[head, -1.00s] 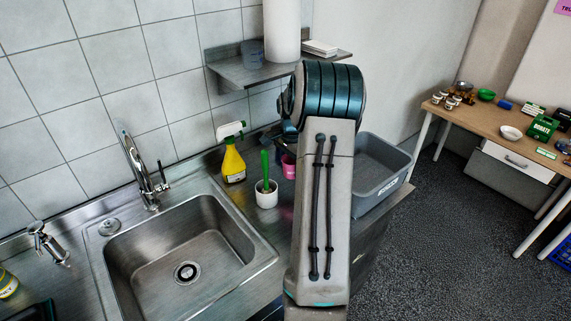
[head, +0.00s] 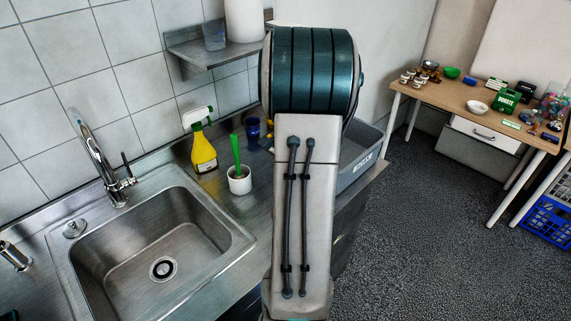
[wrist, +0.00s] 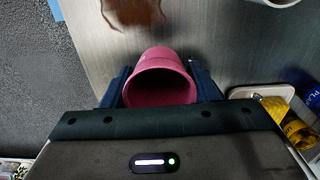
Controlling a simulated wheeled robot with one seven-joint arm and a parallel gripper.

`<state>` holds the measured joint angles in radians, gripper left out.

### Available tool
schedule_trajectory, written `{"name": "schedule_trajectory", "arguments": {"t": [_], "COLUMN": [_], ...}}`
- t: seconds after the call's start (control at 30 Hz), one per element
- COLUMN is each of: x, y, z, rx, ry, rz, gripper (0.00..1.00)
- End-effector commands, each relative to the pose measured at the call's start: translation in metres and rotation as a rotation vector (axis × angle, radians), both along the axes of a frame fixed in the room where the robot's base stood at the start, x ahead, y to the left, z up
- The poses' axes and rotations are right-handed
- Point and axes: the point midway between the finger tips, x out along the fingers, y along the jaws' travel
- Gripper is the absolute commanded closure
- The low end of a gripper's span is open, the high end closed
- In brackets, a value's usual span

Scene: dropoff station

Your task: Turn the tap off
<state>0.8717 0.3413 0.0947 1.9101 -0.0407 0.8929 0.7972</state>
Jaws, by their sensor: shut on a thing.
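The tap (head: 98,155) stands behind the steel sink (head: 215,208), in the left of the head view. It has a curved chrome spout and a lever (head: 127,170) sticking up on its right side. I cannot make out any water stream under the spout. In the wrist view my gripper (wrist: 162,80) is shut on a pink cup (wrist: 160,57), with a dark finger on each side and the cup's open mouth facing the camera. In the head view my gripper and the cup are hidden behind my arm.
A yellow spray bottle (head: 203,151), a white pot (head: 240,182) with a green-handled brush and a blue cup (head: 253,131) stand right of the sink. A grey bin (head: 352,165) is behind my arm. The wrist view shows a brown spill (wrist: 133,12) on the steel counter.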

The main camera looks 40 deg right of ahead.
Motion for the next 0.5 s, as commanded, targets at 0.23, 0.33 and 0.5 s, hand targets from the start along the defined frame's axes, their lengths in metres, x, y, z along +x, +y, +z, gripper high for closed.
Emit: {"name": "schedule_trajectory", "arguments": {"t": [0.23, 0.33, 0.5], "x": [-0.013, -0.016, -0.018], "y": [0.0, 0.0, -0.001], "z": [0.0, 0.0, 0.0], "rx": [-0.001, -0.001, -0.001], "ry": [0.0, 0.0, -0.001], "rz": [-0.001, -0.001, -0.001], "gripper": [0.71, 0.71, 0.71]}}
